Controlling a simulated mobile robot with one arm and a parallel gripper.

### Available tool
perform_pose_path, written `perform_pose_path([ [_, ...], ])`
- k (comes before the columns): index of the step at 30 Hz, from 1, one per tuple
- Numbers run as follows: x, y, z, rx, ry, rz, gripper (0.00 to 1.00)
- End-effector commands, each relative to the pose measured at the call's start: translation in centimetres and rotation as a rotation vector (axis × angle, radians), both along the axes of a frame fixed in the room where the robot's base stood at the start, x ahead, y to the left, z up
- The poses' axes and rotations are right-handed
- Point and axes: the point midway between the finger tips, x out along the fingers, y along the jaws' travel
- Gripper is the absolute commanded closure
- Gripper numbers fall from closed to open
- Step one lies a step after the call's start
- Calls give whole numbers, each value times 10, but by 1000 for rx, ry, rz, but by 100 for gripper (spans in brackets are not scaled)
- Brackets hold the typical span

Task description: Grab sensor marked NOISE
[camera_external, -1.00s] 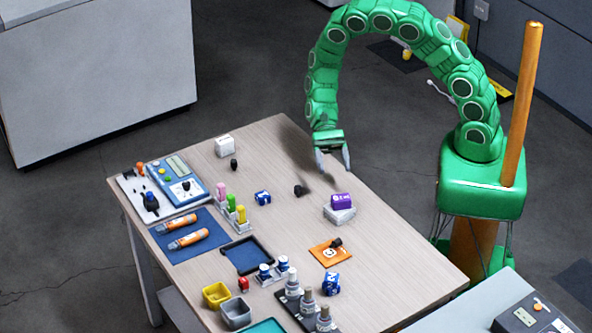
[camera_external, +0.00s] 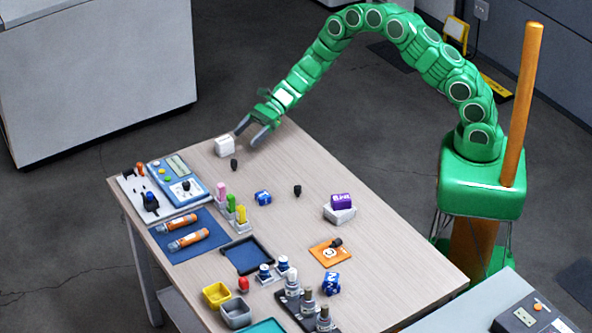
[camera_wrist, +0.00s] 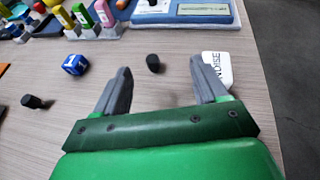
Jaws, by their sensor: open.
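The sensor is a small white block (camera_external: 224,146) near the table's far left corner. In the wrist view the white block (camera_wrist: 217,70) bears dark lettering that seems to read NOISE, and my right finger partly covers it. My gripper (camera_external: 249,135) is open and empty, just right of the block in the external view. In the wrist view my gripper (camera_wrist: 160,68) has its fingers spread, with the block beside and beyond the right finger, not between them.
A small black knob (camera_external: 234,164) stands close to the white block; in the wrist view the knob (camera_wrist: 153,63) appears between my fingertips. A blue cube (camera_external: 263,198), a second black knob (camera_external: 297,190) and a blue instrument (camera_external: 180,183) stand farther off. Bare tabletop lies right of the block.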

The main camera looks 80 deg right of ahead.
Motion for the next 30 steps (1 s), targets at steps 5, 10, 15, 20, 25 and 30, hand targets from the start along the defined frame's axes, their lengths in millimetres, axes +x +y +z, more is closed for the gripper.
perform_pose_path([
  [5, 27, -46, -11, 13, 29, -158, 28],
  [10, 35, -61, -15, 18, 40, -212, 28],
  [15, 43, -51, -22, 17, 42, -210, 28],
  [20, 51, -43, -27, 17, 44, -210, 28],
  [25, 62, -32, -34, 17, 44, -210, 28],
  [30, 77, -18, -40, 15, 40, -209, 28],
])
